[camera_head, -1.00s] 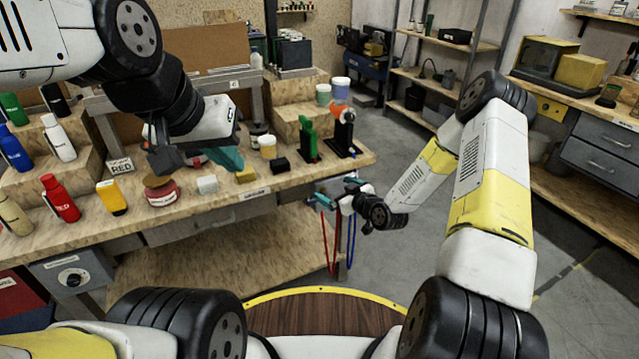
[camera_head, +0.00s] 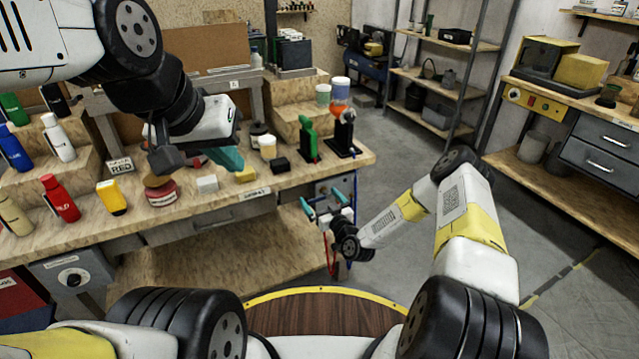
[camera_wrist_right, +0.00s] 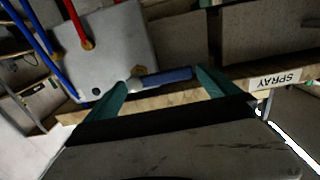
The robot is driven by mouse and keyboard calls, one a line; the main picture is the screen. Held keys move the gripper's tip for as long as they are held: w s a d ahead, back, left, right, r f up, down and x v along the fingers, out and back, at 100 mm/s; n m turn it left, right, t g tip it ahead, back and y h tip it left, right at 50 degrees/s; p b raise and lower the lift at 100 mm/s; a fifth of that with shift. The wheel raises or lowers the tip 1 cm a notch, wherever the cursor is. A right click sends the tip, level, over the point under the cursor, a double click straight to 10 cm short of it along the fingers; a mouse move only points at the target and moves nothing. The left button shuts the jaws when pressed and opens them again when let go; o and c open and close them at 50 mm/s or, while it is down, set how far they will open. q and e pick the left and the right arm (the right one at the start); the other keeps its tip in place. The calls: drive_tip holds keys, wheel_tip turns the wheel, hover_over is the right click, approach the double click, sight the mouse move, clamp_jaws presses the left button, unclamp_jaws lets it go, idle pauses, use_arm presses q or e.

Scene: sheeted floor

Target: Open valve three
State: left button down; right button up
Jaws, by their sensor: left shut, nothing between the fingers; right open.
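A grey metal plate (camera_wrist_right: 115,45) with hose fittings shows in the right wrist view. A lever with a blue handle (camera_wrist_right: 168,76) lies crosswise at its lower right edge; no number is readable on it. My right gripper (camera_wrist_right: 165,88) is open, with one teal fingertip on each side of the blue handle; I cannot tell whether they touch it. In the head view my right gripper (camera_head: 324,203) is at the right end of the workbench and hides most of the plate. My left gripper (camera_head: 228,158) is shut and empty above the bench top.
The workbench (camera_head: 235,205) holds bottles, jars, small blocks and a green tool (camera_head: 308,140). Red hoses (camera_wrist_right: 78,22) and blue hoses (camera_wrist_right: 40,45) run to the plate. A label reading SPRAY (camera_wrist_right: 275,79) is on the bench edge. Open floor (camera_head: 400,275) lies to the right.

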drive_tip(key=shift+w+a, duration=0.2)
drive_tip(key=shift+w, duration=0.15)
drive_tip(key=c, duration=2)
drive_tip(key=shift+o, duration=0.2)
